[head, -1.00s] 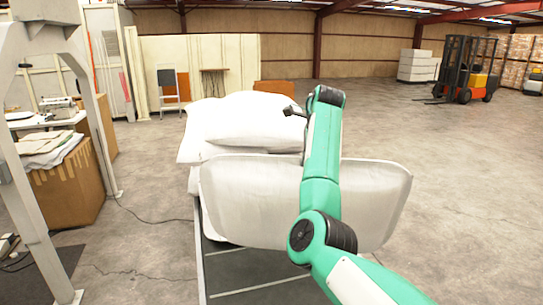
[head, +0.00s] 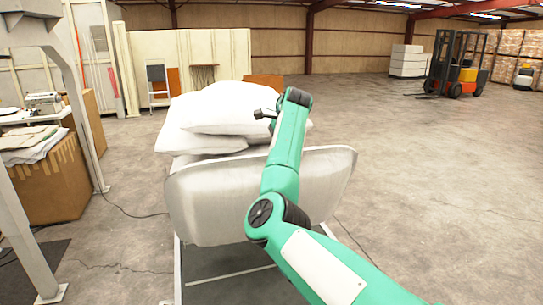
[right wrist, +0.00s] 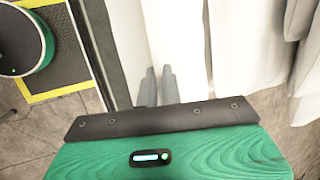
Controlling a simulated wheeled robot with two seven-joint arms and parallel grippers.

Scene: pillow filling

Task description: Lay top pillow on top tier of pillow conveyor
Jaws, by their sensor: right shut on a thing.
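A greyish-white pillow (head: 215,205) hangs tilted on its long edge in front of the stacked white pillows (head: 235,105). My right arm crosses in front of it, and its right gripper is hidden in the head view. In the right wrist view my right gripper's fingers (right wrist: 158,75) are close together beside white cloth (right wrist: 237,50); I take it as shut on the pillow, though the grip point is unclear. A low frame with pale rails and a dark surface (head: 225,288), probably the pillow conveyor, lies below. Its tiers cannot be made out. My left gripper is not in view.
A grey metal post frame (head: 85,120) stands at the left, near a cardboard box (head: 50,185) with folded cloth. A cable crosses the floor. An orange forklift (head: 458,70) is far at the right. The concrete floor (head: 430,190) on the right is free.

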